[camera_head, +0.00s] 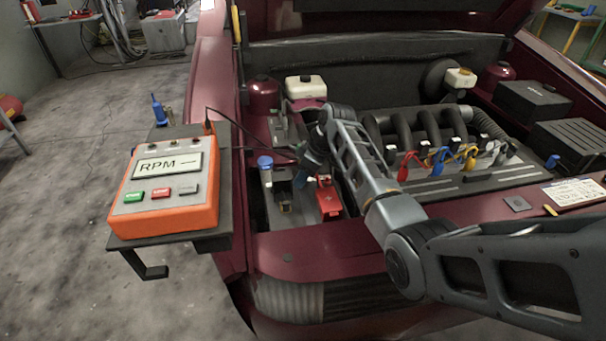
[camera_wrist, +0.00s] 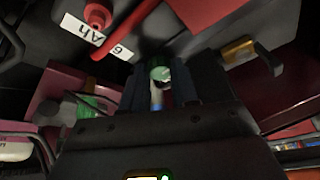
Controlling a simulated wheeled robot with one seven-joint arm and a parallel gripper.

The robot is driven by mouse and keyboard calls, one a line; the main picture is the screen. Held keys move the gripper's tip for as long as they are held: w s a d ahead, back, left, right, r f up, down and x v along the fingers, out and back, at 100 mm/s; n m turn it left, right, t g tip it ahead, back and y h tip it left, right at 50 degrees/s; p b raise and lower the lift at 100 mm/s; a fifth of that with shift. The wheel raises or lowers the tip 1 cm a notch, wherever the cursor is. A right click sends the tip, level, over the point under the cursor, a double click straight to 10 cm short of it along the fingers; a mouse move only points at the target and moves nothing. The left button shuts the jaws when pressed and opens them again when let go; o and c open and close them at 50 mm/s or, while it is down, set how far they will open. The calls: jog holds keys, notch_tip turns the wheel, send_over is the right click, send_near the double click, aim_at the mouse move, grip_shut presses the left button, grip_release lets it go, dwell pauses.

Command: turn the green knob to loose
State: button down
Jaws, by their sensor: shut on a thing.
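The green knob (camera_wrist: 160,73) shows in the wrist view as a small round green top with a pale mark on it. It sits between the two dark fingers of my gripper (camera_wrist: 165,85), which is shut on it. In the head view my gripper (camera_head: 311,152) reaches down into the left side of the engine bay. The knob is hidden there behind my gripper and arm. The mark on the knob is too small to read.
A red-covered battery part (camera_head: 328,198) and a blue-capped bottle (camera_head: 265,163) stand close to my gripper. The orange RPM box (camera_head: 165,185) sits on a shelf at the left. The engine (camera_head: 425,130) with coloured leads lies right. The wrist view shows a red cable (camera_wrist: 125,30).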

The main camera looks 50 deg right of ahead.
jog(key=shift+m, duration=0.3)
jog(key=c, duration=1.1)
grip_release()
jog(key=shift+c, duration=0.2)
jog(key=v, duration=0.7)
jog(key=shift+s+r, duration=0.2)
jog(key=shift+r, duration=0.15)
